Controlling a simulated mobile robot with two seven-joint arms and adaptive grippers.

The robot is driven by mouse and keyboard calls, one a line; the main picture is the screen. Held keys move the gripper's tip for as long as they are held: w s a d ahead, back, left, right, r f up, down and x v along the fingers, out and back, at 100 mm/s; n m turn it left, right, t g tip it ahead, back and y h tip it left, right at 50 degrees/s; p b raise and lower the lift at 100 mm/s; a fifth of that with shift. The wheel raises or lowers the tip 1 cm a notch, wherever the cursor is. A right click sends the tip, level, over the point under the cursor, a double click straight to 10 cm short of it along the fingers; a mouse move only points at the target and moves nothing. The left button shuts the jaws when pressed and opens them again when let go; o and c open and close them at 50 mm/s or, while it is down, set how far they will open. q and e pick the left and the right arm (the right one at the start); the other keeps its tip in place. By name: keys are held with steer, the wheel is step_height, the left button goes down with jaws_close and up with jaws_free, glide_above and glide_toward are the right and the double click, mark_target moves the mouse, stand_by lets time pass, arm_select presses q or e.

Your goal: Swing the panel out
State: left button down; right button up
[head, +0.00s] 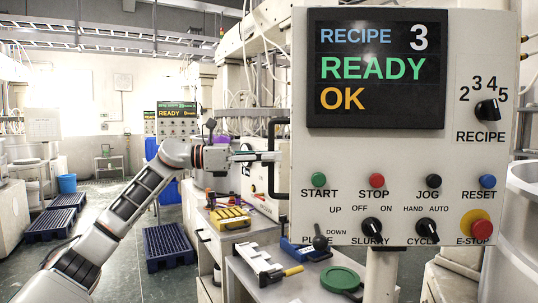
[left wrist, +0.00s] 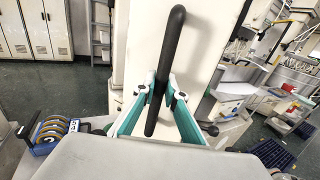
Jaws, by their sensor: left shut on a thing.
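The panel (head: 400,155) is a white control box at the right of the head view. Its screen (head: 377,68) reads RECIPE 3, READY, OK. A black bar handle (head: 272,128) stands on the panel's left side; in the left wrist view the handle (left wrist: 174,42) runs up and slightly tilted through the middle. My left gripper (head: 272,156) reaches in from the left and is shut on the handle; its teal fingers sit on either side of the bar in the left wrist view (left wrist: 162,88). My right gripper is in neither view.
Below the panel, a bench holds a green ring (head: 341,279) and a white tool with a yellow handle (head: 262,264). A yellow tray (head: 230,218) sits on a cabinet. Blue pallets (head: 167,247) lie on the floor.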

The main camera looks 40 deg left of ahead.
arm_select(q)
steer(key=shift+w+a+r, duration=0.1)
steer(key=shift+a+r, duration=0.05)
steer(key=shift+a, duration=0.15)
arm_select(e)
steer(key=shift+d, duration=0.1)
arm_select(q)
steer(key=c, duration=2.3)
jaws_free()
steer(key=shift+c, duration=0.2)
steer(key=shift+o, duration=1.3)
steer(key=shift+w, duration=0.2)
steer(key=shift+w+d+f, duration=0.1)
steer(key=shift+f, duration=0.1)
steer(key=v, duration=1.2)
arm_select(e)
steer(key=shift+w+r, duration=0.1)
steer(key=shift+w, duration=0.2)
